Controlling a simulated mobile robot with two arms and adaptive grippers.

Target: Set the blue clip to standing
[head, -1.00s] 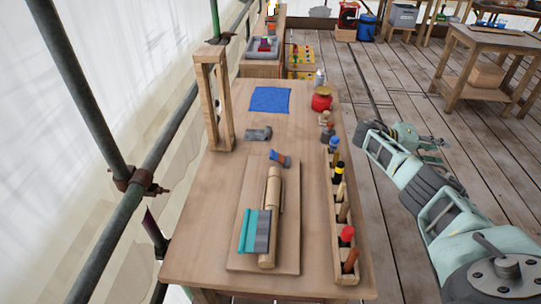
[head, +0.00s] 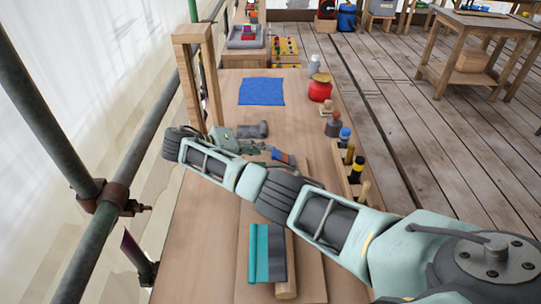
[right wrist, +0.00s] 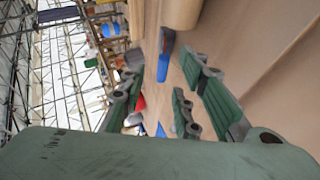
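The blue clip (head: 283,157), blue with a reddish-brown part, lies on the workbench near the far end of the wooden board. My right gripper (head: 262,151) reaches across the bench from the right, just left of the clip. Its fingers (right wrist: 172,88) are spread and empty, apart from the clip. My left gripper is not in view.
A tool rack (head: 343,182) stands along the right edge.

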